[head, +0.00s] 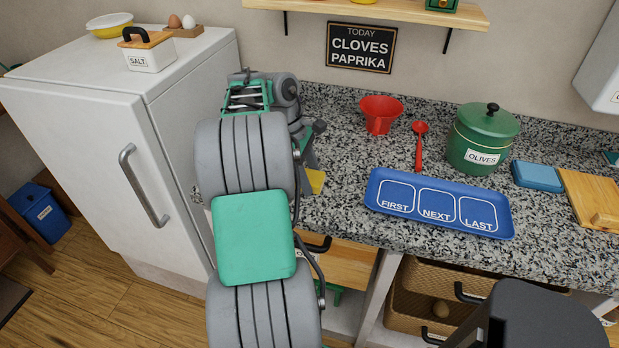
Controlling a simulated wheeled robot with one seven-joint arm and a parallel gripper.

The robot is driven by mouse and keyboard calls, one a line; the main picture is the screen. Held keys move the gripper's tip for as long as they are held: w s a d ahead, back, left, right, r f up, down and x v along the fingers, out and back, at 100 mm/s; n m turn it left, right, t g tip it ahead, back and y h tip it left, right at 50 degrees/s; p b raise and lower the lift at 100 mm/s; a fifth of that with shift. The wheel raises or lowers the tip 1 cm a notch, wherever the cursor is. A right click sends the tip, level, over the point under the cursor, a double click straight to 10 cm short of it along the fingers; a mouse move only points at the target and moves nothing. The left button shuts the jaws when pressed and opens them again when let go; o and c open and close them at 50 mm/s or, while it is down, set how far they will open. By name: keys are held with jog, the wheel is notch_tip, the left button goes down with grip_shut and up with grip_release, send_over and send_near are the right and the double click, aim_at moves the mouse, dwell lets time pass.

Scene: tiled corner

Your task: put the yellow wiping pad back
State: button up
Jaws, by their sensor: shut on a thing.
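The yellow wiping pad (315,181) shows as a small yellow patch at the left end of the granite counter, just below my gripper (309,168). My arm hides most of the pad and most of the gripper, including the fingertips. The gripper is shut on the pad. I cannot tell whether the pad touches the counter.
A blue tray (440,228) with three labelled panels lies on the granite counter (350,160). Behind it are a red funnel (380,113), a red spoon (419,145) and a green olives pot (483,139). A blue block (538,176) and wooden board (592,205) lie right. A white fridge (100,130) stands left.

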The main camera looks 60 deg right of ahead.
jog(key=shift+f, duration=0.15)
jog(key=o, duration=1.3)
jog(key=p+v, duration=0.8)
jog(key=v, duration=0.4)
jog(key=w+a+r+t+h, duration=0.1)
jog(key=w+a+r+h, duration=0.15)
jog(key=w+a, duration=0.4)
jog(key=w+a+r+t, duration=0.1)
jog(key=w+a+t, duration=0.35)
jog(key=a, duration=1.15)
jog(key=a+f+y, duration=0.1)
jog(key=a, duration=0.6)
jog(key=a+f+m+t+y, duration=0.1)
jog(key=a, duration=0.5)
jog(key=s+a+f+y, duration=0.1)
jog(key=a+f, duration=0.1)
jog(key=a, duration=0.5)
jog(key=shift+s+a+f+m+t, duration=0.1)
jog(key=shift+a+f+m+t, duration=0.05)
jog(key=shift+a+m+t, duration=0.2)
